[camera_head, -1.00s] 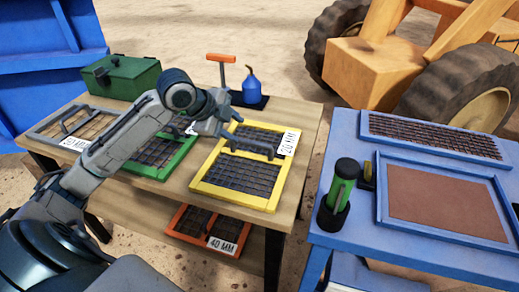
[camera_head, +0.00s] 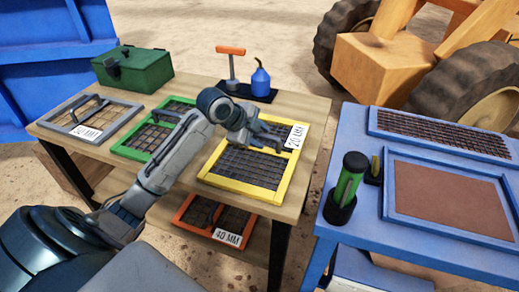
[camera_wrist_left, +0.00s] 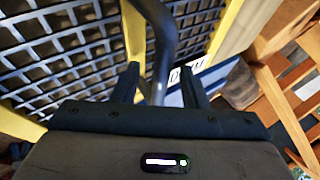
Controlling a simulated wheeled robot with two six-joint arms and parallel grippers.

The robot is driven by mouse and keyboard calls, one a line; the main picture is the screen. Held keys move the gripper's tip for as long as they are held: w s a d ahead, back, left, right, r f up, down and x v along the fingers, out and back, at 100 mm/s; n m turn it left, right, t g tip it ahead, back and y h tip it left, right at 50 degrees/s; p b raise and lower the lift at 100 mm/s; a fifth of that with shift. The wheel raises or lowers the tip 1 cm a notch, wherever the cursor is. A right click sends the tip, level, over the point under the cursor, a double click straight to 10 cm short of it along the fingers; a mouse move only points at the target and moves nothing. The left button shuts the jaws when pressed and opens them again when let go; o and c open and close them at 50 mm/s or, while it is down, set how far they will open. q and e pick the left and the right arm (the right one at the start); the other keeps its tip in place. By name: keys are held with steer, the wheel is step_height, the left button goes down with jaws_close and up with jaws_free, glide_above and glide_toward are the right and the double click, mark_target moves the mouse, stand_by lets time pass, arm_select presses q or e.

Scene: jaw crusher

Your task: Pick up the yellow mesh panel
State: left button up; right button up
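The yellow mesh panel (camera_head: 247,169) lies flat on the wooden table, with a white "20 MM" label at its far right corner. My left gripper (camera_head: 280,142) is low over the middle of this panel and hides most of its handle. In the left wrist view, the panel's dark bar handle (camera_wrist_left: 163,40) passes between the two fingers of my left gripper (camera_wrist_left: 160,85). The fingers stand apart with gaps on either side of the bar. The yellow frame (camera_wrist_left: 135,30) and dark mesh show beyond. My right gripper is not in view.
A green panel (camera_head: 140,148) and grey panel (camera_head: 122,119) lie to the left on the wooden table (camera_head: 195,92). A green box (camera_head: 140,70), orange-handled tool (camera_head: 231,65) and blue bottle (camera_head: 261,78) stand behind. An orange panel (camera_head: 192,213) is below. A blue table (camera_head: 350,235) stands right.

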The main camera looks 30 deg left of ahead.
arm_select(q)
steer(key=shift+w+d+f, duration=0.1)
steer(key=shift+w+f, duration=0.05)
steer(key=shift+f, duration=0.05)
steer(key=shift+c, duration=0.4)
jaws_close()
stand_by(1.0)
